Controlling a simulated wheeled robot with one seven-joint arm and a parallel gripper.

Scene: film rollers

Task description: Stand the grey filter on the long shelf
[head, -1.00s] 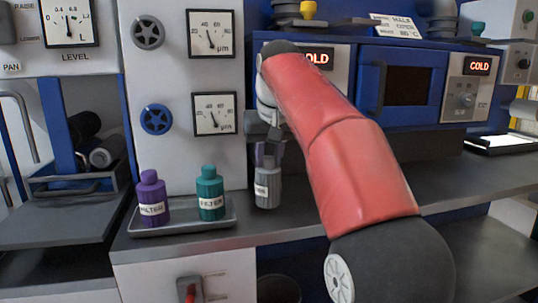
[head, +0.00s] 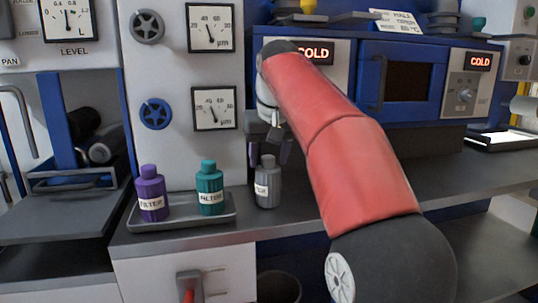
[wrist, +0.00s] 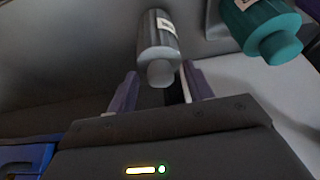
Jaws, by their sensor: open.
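The grey filter (head: 268,183), a ribbed bottle with a white label, stands upright on the long dark shelf (head: 350,195), just right of the small tray. My gripper (head: 279,150) is above it, open and empty. In the wrist view the grey filter (wrist: 159,45) lies beyond and between the two spread fingers (wrist: 160,85), apart from them as far as I can see. My red arm hides part of the shelf behind it.
A grey tray (head: 185,226) on the shelf's left holds a purple filter (head: 151,190) and a teal filter (head: 210,185). Blue ovens with COLD displays (head: 315,52) stand behind. The shelf right of my arm is clear.

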